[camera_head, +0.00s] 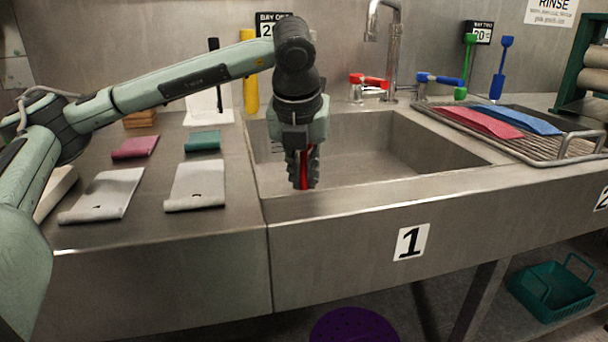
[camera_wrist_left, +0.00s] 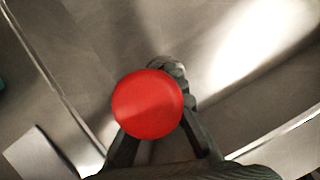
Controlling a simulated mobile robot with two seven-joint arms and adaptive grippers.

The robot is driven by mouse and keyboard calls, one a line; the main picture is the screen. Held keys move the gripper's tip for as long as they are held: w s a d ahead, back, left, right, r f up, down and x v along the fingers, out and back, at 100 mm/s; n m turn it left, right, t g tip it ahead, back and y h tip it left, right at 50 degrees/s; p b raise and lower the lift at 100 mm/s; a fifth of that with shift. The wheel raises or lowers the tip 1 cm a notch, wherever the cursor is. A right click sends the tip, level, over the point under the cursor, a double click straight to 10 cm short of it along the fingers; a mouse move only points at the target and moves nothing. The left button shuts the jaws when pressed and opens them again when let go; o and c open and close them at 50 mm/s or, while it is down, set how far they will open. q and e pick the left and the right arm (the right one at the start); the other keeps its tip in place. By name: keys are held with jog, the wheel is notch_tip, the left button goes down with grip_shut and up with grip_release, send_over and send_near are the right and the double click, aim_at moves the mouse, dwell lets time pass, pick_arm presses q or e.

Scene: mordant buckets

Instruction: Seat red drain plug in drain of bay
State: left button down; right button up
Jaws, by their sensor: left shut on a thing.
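My left gripper (camera_head: 302,168) is shut on the red drain plug (camera_head: 305,164) and points down over the left part of the steel sink bay (camera_head: 405,187), which bears a label "1" on its front. In the left wrist view the plug (camera_wrist_left: 148,104) shows as a round red disc between the fingers (camera_wrist_left: 158,140). The gripper hides part of the basin. The drain itself cannot be made out in either view. My right gripper is not in view.
Grey cloths (camera_head: 196,186) and small coloured cloths lie on the counter to the left. A faucet (camera_head: 394,50) with a red handle (camera_head: 367,81) and a blue one stands behind the basin. A wire rack (camera_head: 545,150) with red and blue strips is to the right.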

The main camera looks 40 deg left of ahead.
pick_arm(q)
jog(key=c, duration=1.6)
grip_release()
jog(key=shift+r, duration=0.15)
jog(key=p+v, duration=0.1)
jog(key=v, duration=1)
jog(key=shift+s+d+r, duration=0.1)
jog(key=shift+s+r, duration=0.05)
jog(key=shift+r, duration=0.2)
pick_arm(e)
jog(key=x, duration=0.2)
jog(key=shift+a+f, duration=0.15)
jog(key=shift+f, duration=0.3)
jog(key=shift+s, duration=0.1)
